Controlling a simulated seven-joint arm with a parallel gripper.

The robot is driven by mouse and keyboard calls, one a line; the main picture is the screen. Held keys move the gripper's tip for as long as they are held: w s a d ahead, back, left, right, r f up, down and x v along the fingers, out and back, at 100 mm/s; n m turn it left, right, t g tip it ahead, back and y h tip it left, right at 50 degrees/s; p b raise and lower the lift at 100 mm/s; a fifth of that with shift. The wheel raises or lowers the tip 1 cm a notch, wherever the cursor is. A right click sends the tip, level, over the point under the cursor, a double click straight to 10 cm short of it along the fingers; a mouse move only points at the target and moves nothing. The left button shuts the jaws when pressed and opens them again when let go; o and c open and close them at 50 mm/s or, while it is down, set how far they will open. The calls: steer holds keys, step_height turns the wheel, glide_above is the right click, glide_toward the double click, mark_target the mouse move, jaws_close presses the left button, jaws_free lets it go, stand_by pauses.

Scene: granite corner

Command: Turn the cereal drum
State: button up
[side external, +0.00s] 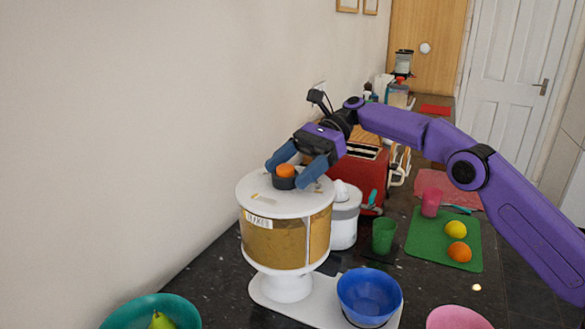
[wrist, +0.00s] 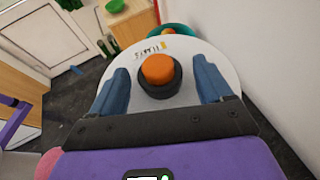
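The cereal drum (side external: 290,243) is a clear cylinder of tan cereal with a white lid and a small label. It stands upright on a white pedestal and base plate. An orange-topped dark knob (side external: 285,172) rises from the middle of the lid; it also shows in the wrist view (wrist: 158,72). My gripper (side external: 288,178) is over the lid with its blue fingers on either side of the knob. In the wrist view the fingers are spread, with a visible gap between each finger and the knob. A blue bowl (side external: 369,293) sits on the base plate beside the pedestal.
A teal bowl with a green pear (side external: 161,320) is at front left, a pink bowl (side external: 456,318) at front right. Behind the drum are a white juicer (side external: 345,222), a red toaster (side external: 366,175) and a green cup (side external: 384,236). A green board (side external: 428,245) holds fruit.

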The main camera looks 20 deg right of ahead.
steer(key=shift+r, duration=1.4)
steer(key=shift+s+d+r, duration=0.25)
steer(key=shift+s+r, duration=0.15)
steer(key=shift+r, duration=0.15)
steer(key=shift+s+d+r, duration=0.2)
steer(key=shift+s+r, duration=0.15)
steer(key=shift+r, duration=0.2)
steer(key=s+d+r, duration=0.6)
steer(key=s+r, duration=0.2)
steer(key=s, duration=0.2)
steer(key=shift+s+d, duration=0.2)
steer(key=shift+s, duration=0.05)
